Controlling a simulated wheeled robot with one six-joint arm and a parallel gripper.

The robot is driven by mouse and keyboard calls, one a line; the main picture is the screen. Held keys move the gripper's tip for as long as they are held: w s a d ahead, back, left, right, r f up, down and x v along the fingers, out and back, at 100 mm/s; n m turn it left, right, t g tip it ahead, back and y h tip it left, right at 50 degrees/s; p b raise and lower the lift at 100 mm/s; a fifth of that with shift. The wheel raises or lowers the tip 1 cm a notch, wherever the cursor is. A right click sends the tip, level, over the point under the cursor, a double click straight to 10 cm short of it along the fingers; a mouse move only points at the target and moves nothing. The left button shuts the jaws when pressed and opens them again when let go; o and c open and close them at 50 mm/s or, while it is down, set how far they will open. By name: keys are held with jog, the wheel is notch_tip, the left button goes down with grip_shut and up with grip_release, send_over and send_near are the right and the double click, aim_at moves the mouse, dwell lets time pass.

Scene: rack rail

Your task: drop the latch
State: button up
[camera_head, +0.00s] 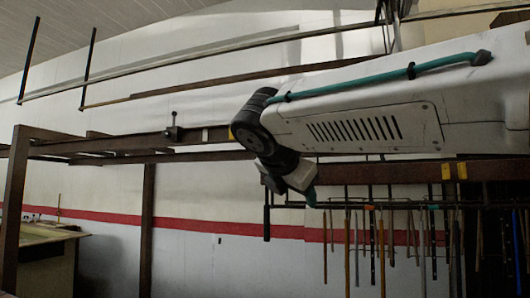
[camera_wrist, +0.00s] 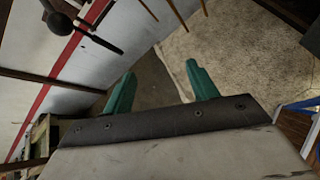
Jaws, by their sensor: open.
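A small dark upright lever on a block (camera_head: 173,130), which looks like the latch, stands on the brown rail (camera_head: 120,143) left of my arm. My gripper (camera_head: 311,195) hangs below my wrist, to the right of that lever and apart from it. In the wrist view its two teal fingers (camera_wrist: 160,78) are spread with nothing between them. A dark round knob with a rod (camera_wrist: 60,22) shows at the upper left of the wrist view, away from the fingers. I cannot tell whether it is the same part. My arm hides part of the rail.
A brown beam (camera_head: 370,173) with several hanging rods and tools (camera_head: 382,240) is at the right, close to my gripper. A brown post (camera_head: 147,225) stands at the left. A table-like piece (camera_head: 40,240) is at the far left. Open floor (camera_wrist: 235,55) shows beyond the fingers.

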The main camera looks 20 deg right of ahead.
jog(key=w+a+r+n+t+h, duration=0.1)
jog(key=w+a+r+n+t, duration=0.15)
jog(key=r, duration=0.25)
jog(key=w+a+r+n+t, duration=0.1)
jog(key=w+a+r+n, duration=0.15)
jog(key=r, duration=0.25)
jog(key=shift+n+g+h, duration=0.25)
jog(key=shift+n+h, duration=0.05)
jog(key=shift+n, duration=0.2)
jog(key=x, duration=1.3)
jog(key=shift+w+r, duration=0.1)
jog(key=shift+w, duration=0.25)
jog(key=c, duration=0.9)
